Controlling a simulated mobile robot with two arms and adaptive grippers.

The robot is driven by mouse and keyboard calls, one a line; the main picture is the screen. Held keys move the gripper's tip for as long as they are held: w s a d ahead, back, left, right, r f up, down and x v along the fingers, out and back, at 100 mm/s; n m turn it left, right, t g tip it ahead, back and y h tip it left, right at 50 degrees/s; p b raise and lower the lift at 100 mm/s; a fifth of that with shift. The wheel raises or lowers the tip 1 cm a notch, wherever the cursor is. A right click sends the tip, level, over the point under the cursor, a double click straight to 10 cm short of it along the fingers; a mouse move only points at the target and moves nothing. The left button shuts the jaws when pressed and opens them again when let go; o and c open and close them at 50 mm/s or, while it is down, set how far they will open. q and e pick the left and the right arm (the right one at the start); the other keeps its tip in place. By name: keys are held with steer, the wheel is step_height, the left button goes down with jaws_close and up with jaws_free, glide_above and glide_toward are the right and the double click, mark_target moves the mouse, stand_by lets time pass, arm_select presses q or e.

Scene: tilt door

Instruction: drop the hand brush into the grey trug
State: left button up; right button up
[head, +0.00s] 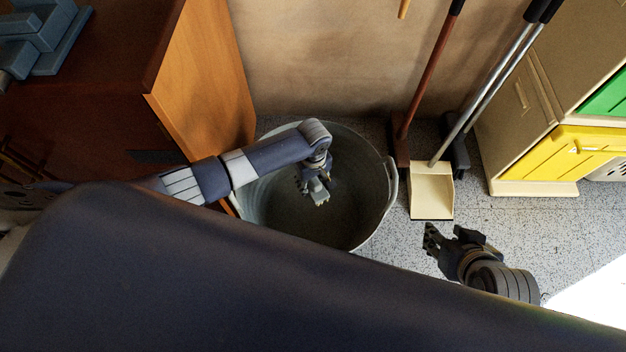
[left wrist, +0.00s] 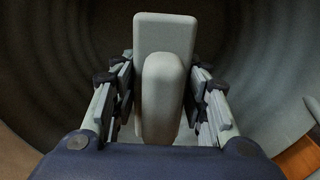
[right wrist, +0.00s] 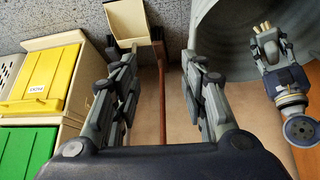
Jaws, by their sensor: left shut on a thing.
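The grey trug (head: 262,205) stands on the floor in the middle of the head view, round and deep. My left gripper (head: 314,186) reaches over its rim into the mouth and is shut on the hand brush. In the left wrist view the pale hand brush (left wrist: 165,32) sits between the two fingers of the left gripper (left wrist: 162,95), with the trug's dark ribbed inside around it. In the head view most of the brush is hidden by the gripper. My right gripper (head: 447,238) is empty, right of the trug; in the right wrist view its fingers (right wrist: 160,85) stand apart.
A cream dustpan (head: 431,190) and several long-handled tools stand right of the trug against the wall. A wooden cabinet (head: 205,85) with an open door panel is at the left. Bins with a yellow flap (head: 590,150) and a green flap stand at the right.

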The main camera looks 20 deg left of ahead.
arm_select(q)
steer(key=shift+f+b, duration=0.4)
steer(key=shift+f, duration=0.65)
arm_select(e)
steer(key=w+a+r+t, duration=0.2)
steer(key=w+r+t, duration=0.1)
steer(key=w, duration=0.2)
steer(key=shift+w+r+y, duration=0.2)
steer(key=shift+w+y, duration=0.05)
steer(key=shift+y, duration=0.15)
arm_select(q)
steer(key=o, duration=1.1)
step_height(320, 180, up, 12)
